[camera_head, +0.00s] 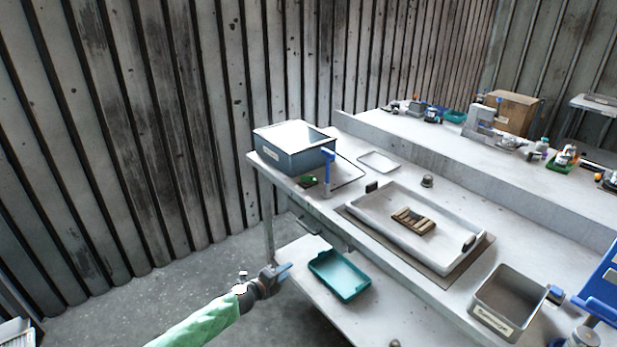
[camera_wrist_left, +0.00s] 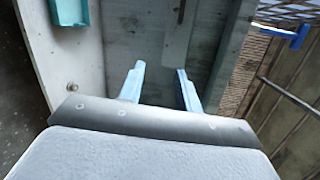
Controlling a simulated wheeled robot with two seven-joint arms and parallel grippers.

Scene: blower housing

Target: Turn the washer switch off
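A blue-grey box-shaped unit with a pale top (camera_head: 292,160), which looks like the washer, stands at the far left end of the table. A blue upright fitting (camera_head: 328,170) is at its front right corner, and a small green item (camera_head: 308,181) lies in front of it. I cannot make out which part is the switch, or its position. My left gripper (camera_head: 281,272) is in front of the table, below the tabletop and apart from the unit. In the left wrist view its two blue fingers (camera_wrist_left: 160,72) are spread with nothing between them.
A teal tray (camera_head: 340,277) lies on the lower shelf (camera_head: 368,316) and shows in the left wrist view (camera_wrist_left: 71,13). A large white tray (camera_head: 375,213) holds wooden pieces. A grey bin (camera_head: 508,297) is front right. Clear floor (camera_head: 175,279) lies left of the table.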

